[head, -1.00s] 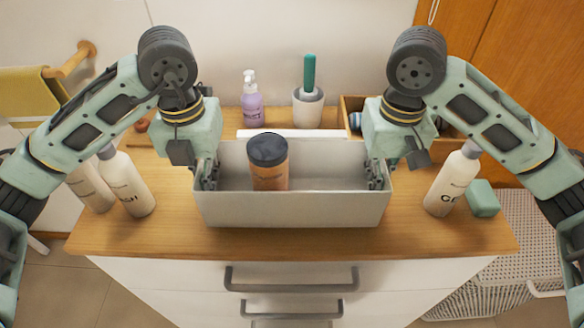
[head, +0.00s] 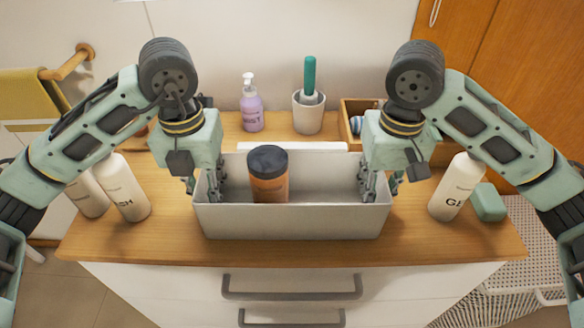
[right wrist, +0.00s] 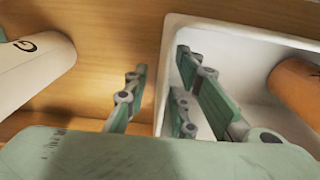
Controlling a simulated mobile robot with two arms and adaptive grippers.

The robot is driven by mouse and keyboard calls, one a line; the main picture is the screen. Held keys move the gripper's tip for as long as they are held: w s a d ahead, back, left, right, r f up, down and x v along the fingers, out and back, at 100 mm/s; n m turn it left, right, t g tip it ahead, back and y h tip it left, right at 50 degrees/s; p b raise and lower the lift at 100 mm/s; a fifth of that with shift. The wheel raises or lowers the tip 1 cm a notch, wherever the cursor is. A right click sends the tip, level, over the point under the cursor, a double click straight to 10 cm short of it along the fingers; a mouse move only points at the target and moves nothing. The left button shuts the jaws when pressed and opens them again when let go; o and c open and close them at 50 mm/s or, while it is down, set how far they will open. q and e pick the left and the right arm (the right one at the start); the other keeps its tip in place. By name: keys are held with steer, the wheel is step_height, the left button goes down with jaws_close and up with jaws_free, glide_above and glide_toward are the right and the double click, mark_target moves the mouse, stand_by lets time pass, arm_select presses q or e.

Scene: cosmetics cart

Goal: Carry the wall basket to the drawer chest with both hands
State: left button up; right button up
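The wall basket (head: 300,221) is a grey-white open box on the wooden top of the drawer chest (head: 300,252). A brown jar with a dark lid (head: 268,188) stands inside it. My left gripper (head: 203,190) is open at the basket's left end, with fingers on both sides of the end wall. My right gripper (head: 379,188) is open at the right end in the same way. In the right wrist view, one finger is outside the basket (right wrist: 170,65) and the other inside, with a gap to the wall.
White bottles (head: 123,188) stand at the left and another white bottle (head: 455,187) with a green block (head: 488,202) at the right. Behind are a purple pump bottle (head: 251,105), a cup with a green-handled brush (head: 308,112) and a wooden box (head: 352,108). The front strip is clear.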

arm_select(q)
step_height(320, 180, up, 12)
steer(key=shift+f, duration=0.25)
steer(key=shift+r, duration=0.1)
arm_select(e)
steer(key=shift+w+r, duration=0.1)
steer(key=shift+r, duration=0.5)
step_height(320, 180, up, 11)
steer(key=shift+f, duration=0.1)
